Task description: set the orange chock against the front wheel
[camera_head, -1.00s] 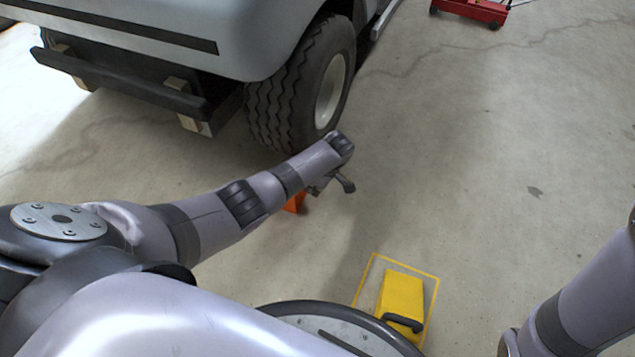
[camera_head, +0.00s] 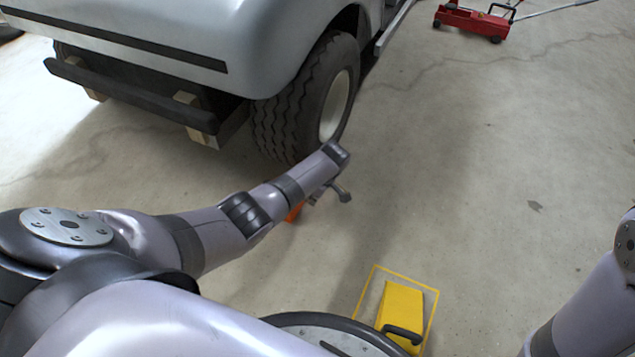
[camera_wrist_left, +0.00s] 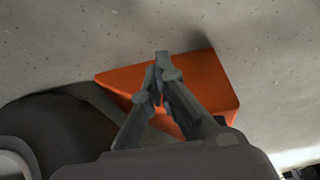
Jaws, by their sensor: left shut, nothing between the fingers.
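The orange chock (camera_wrist_left: 205,85) lies on the concrete floor in the left wrist view, behind my gripper's fingers. In the head view only a small orange part of the chock (camera_head: 294,212) shows under my left arm. The front wheel (camera_head: 305,100) of the grey cart is just beyond my left forearm; its dark tyre also shows at the lower left of the left wrist view (camera_wrist_left: 50,120). My left gripper (camera_wrist_left: 160,75) is shut with nothing between its fingers, in front of the chock. Whether they touch is unclear. My right gripper is out of view.
A yellow chock (camera_head: 402,308) with a dark handle stands in a yellow floor outline near my base. A red floor jack (camera_head: 472,20) is at the top right. Wooden blocks (camera_head: 200,122) are under the cart's bumper. The floor right of the wheel is clear.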

